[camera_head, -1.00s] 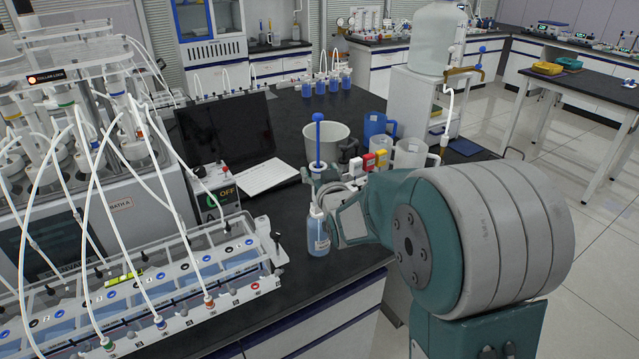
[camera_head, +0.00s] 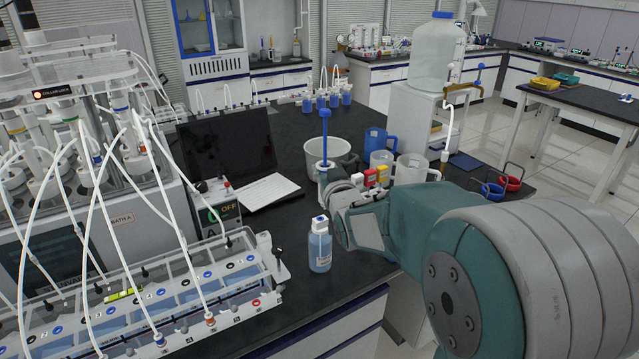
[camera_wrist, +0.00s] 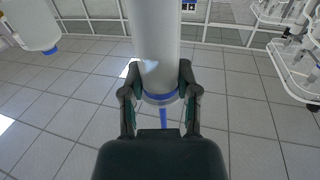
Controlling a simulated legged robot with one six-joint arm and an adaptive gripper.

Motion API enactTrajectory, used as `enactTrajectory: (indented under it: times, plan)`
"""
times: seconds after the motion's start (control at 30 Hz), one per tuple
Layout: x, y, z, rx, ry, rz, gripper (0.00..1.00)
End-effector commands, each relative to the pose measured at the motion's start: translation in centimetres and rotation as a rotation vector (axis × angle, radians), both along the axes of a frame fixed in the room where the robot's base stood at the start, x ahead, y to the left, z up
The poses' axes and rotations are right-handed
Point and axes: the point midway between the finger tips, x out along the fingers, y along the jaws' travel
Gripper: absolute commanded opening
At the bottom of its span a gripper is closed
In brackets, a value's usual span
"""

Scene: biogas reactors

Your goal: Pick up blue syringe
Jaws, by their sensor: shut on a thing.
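The blue syringe (camera_head: 324,135) stands upright in the head view, its blue plunger in front of a white bowl. My gripper (camera_head: 327,180) is at its lower part and partly hidden by my own wrist. In the wrist view, my gripper (camera_wrist: 161,92) has its two dark fingers closed on either side of the syringe's pale barrel (camera_wrist: 158,70). A blue ring and blue rod show at the barrel's end between the fingers. The syringe's lower end is hidden in the head view.
A blue-liquid bottle (camera_head: 320,248) stands near the bench edge, close left of my wrist. The white bowl (camera_head: 345,157), a blue mug (camera_head: 375,143) and clear mugs (camera_head: 411,169) are behind. A keyboard (camera_head: 268,191) and a tray of vessels (camera_head: 190,300) are to the left.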

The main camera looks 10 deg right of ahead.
Motion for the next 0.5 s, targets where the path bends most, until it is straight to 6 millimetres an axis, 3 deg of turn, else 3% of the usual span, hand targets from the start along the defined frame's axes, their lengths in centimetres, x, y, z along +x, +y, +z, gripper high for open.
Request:
enactTrajectory:
  times: [0.03,0.2,0.5]
  plan:
    - [-0.8,-0.7,1.5,-0.001,-0.009,-0.003,0.0]
    - [-3.6,-2.8,4.9,-0.003,-0.006,-0.005,0.0]
    - [-8.7,-6.5,7.5,-0.002,-0.003,-0.004,0.0]
